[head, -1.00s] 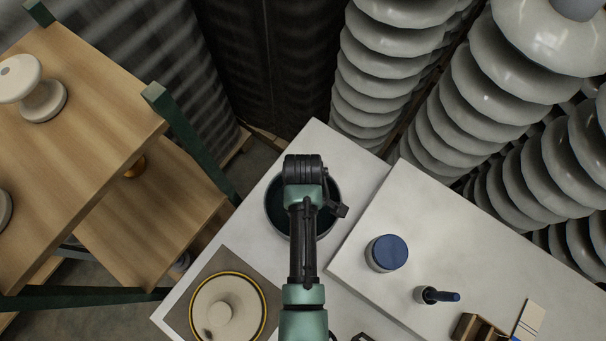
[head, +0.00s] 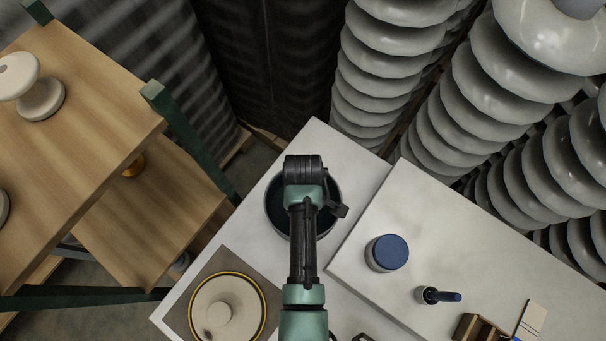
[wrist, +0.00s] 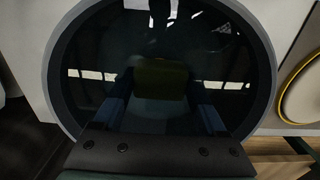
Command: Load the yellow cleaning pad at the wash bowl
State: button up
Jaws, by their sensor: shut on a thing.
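The wash bowl (head: 274,214) is round and dark, with dark reflecting liquid in it, and stands on the pale bench under my arm. Its grey rim (wrist: 266,62) fills most of the wrist view. My gripper (wrist: 160,92) is shut on the yellow cleaning pad (wrist: 160,76), which looks dull olive in the shade. The pad and fingertips are inside the bowl's outline in the wrist view, and look to be down in the liquid; the exact depth is hard to tell. In the head view my arm hides the gripper and pad.
A cream insulator disc with a yellow ring (head: 228,307) lies on a grey mat, front left of the bowl. A blue-topped jar (head: 387,253), a blue-handled brush (head: 438,295) and a wooden box (head: 478,329) stand on the right-hand slab. Tall insulator stacks (head: 440,110) rise behind.

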jog(key=shift+f, duration=0.5)
dwell(1.5)
jog(key=shift+r, duration=0.1)
notch_tip(320, 180, up, 7)
jog(key=p, duration=0.7)
jog(key=shift+r+p, duration=0.1)
jog(key=shift+p, duration=0.2)
dwell(0.5)
notch_tip(320, 180, up, 9)
jog(key=w+m+b, duration=0.1)
jog(key=m+b, duration=0.3)
jog(key=m, duration=0.6)
jog(key=shift+w+m+b, duration=0.3)
jog(key=shift+w+m, duration=0.1)
